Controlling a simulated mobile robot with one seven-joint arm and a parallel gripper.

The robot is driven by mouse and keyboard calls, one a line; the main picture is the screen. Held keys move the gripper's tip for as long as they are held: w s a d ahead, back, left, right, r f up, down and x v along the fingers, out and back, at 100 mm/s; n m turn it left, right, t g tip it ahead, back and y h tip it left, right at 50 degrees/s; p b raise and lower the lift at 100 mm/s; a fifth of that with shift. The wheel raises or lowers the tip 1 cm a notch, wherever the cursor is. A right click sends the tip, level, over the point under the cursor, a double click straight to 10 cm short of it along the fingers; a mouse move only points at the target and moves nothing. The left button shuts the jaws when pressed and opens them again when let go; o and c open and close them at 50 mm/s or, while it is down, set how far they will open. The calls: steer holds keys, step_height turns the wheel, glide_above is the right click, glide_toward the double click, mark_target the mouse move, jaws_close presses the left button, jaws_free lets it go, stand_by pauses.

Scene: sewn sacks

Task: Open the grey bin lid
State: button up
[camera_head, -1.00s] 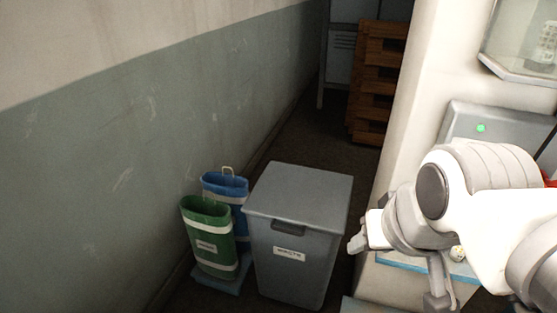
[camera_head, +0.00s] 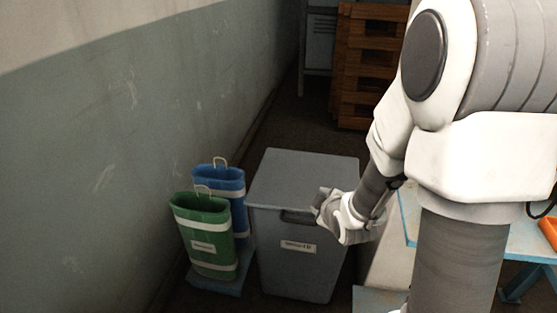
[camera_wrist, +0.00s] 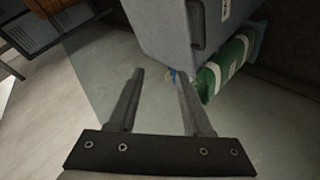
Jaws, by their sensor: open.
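The grey bin (camera_head: 298,265) stands upright on the floor, with a white label on its front. Its flat grey lid (camera_head: 303,178) is down, and a dark handle recess (camera_head: 296,217) shows at the lid's front edge. My gripper (camera_head: 318,207) is in front of the bin's right side, near the right end of the handle, and hides part of that edge. In the wrist view my gripper (camera_wrist: 160,75) is open with nothing between its fingers. The bin appears tilted beyond the fingertips there, with the handle recess (camera_wrist: 197,25) up and right of them.
A green sack (camera_head: 205,235) and a blue sack (camera_head: 222,187) stand close on the bin's left, on a blue base. A wall runs along the left. Wooden pallets (camera_head: 366,70) are stacked behind. A blue-edged table (camera_head: 535,242) is at right.

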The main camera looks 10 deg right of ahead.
step_height(320, 180, down, 12)
steer(key=n+t+y+b, duration=0.1)
steer(key=n+t+b, duration=0.1)
steer(key=n+b, duration=0.15)
steer(key=n+t+b, duration=0.3)
glide_toward(299, 221)
steer(key=w+b, duration=0.3)
steer(key=b, duration=0.2)
steer(key=w+f+b, duration=0.1)
steer(key=w+b, duration=0.2)
steer(key=b, duration=0.1)
steer(key=w+f+b, duration=0.1)
steer(key=w+b, duration=0.3)
steer(key=b, duration=0.1)
steer(key=shift+a+f+b, duration=0.15)
steer(key=shift+a+b, duration=0.15)
steer(key=shift+a, duration=0.05)
steer(key=shift+c, duration=0.3)
jaws_close()
stand_by(0.8)
